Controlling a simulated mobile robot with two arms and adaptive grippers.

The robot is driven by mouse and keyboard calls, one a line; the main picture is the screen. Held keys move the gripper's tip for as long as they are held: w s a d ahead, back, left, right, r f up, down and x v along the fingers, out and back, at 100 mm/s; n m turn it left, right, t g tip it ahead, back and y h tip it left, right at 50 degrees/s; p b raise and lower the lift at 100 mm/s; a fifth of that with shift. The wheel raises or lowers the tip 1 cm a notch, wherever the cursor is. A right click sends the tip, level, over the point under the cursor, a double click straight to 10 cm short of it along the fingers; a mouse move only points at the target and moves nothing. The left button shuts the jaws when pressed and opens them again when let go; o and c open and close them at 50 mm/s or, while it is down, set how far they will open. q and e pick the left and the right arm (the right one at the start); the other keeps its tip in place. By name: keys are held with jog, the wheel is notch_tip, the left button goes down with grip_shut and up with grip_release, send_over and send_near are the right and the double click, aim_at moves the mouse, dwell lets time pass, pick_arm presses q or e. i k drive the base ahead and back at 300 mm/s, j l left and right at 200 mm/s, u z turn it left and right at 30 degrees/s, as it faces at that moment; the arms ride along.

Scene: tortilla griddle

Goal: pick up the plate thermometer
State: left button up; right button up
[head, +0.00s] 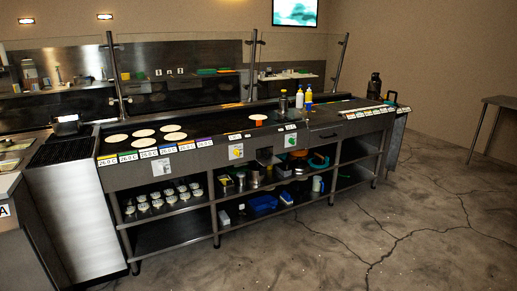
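I cannot pick out the plate thermometer with certainty in the head view; many items are too small and dark to tell. The long dark griddle counter (215,131) stands across the middle. Several pale round tortillas (144,133) lie on its left part, and another tortilla (258,117) lies further right, with a small orange patch at its front edge. Labels reading about 26.0 C (129,157) run along the counter's front left edge. Neither of my grippers is in view.
Bottles (308,98) stand on the counter's right part. Open shelves below hold several white-topped cups (157,201), a blue bin (262,203) and dark containers. A metal cabinet (78,220) adjoins at left. The cracked floor (400,220) is clear at front right.

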aim_at(308, 104)
jog(key=i, duration=2.9)
